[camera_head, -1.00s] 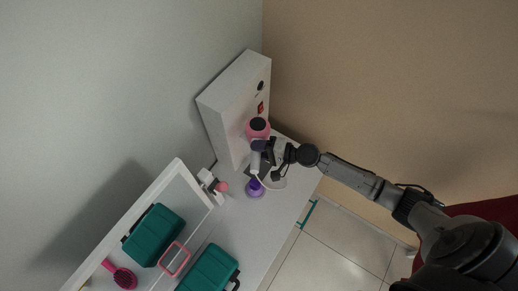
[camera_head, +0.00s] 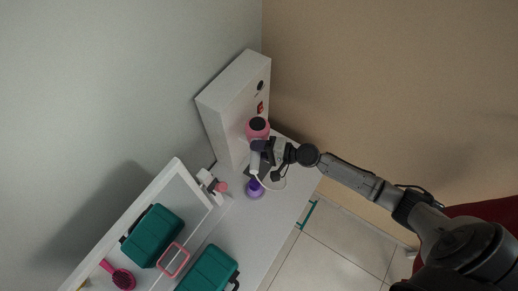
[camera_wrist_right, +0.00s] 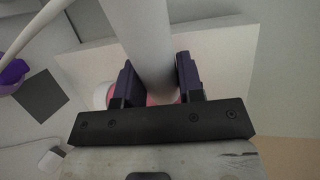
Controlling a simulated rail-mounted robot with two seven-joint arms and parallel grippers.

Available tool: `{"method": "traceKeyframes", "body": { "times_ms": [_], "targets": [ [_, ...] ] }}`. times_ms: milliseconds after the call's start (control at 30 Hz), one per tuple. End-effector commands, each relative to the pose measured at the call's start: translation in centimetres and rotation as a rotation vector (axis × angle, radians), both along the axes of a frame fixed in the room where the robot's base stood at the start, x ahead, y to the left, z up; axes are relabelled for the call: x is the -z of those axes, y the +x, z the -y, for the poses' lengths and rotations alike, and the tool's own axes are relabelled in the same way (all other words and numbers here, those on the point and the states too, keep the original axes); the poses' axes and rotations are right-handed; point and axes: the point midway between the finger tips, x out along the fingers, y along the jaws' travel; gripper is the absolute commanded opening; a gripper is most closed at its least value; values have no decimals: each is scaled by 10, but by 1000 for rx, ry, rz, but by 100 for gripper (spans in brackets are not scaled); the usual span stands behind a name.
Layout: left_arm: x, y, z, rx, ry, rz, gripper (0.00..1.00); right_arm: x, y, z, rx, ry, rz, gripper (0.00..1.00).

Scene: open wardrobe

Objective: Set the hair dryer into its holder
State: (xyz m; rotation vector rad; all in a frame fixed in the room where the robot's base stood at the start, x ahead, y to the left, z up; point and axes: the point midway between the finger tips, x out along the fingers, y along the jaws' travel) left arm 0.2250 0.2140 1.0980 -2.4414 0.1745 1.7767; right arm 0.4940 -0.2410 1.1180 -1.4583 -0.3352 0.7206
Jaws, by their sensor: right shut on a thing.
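The hair dryer shows in the head view as a pink head with a dark round end (camera_head: 258,125) and a pale handle (camera_head: 255,160), against the white upright box. My right gripper (camera_head: 263,147) is shut on the handle. In the right wrist view the pale handle (camera_wrist_right: 140,30) runs between the two fingers of my right gripper (camera_wrist_right: 158,82), with some pink behind them. A purple cup-like piece (camera_head: 255,190), possibly the holder, stands on the white surface below the handle, apart from it. It also shows at the left edge of the right wrist view (camera_wrist_right: 12,74). My left gripper is out of view.
The white upright box (camera_head: 225,115) stands in the corner behind the dryer. A white cord (camera_head: 274,188) loops beside the purple piece. Teal cases (camera_head: 155,235), a pink frame (camera_head: 174,260) and a pink brush (camera_head: 122,278) lie lower left. The white surface (camera_head: 262,225) between is clear.

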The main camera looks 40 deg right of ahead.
Motion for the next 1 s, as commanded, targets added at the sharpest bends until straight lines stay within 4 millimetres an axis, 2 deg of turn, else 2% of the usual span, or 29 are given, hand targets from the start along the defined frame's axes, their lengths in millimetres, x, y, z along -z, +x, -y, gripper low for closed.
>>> {"method": "traceKeyframes", "body": {
  "times_ms": [33,433,467,733,900,1000],
  "targets": [
    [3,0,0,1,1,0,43,12,-3,2,2,-13,-15,0],
    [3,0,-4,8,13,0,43,14,-4,1,-1,-15,-19,0],
    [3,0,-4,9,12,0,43,14,-4,1,-1,-16,-18,38],
    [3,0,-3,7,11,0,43,12,-3,1,0,-11,-17,64],
    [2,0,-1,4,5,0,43,10,-2,1,1,-9,-14,65],
    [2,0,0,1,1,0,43,10,-2,1,2,-8,-15,74]
  ]
}}
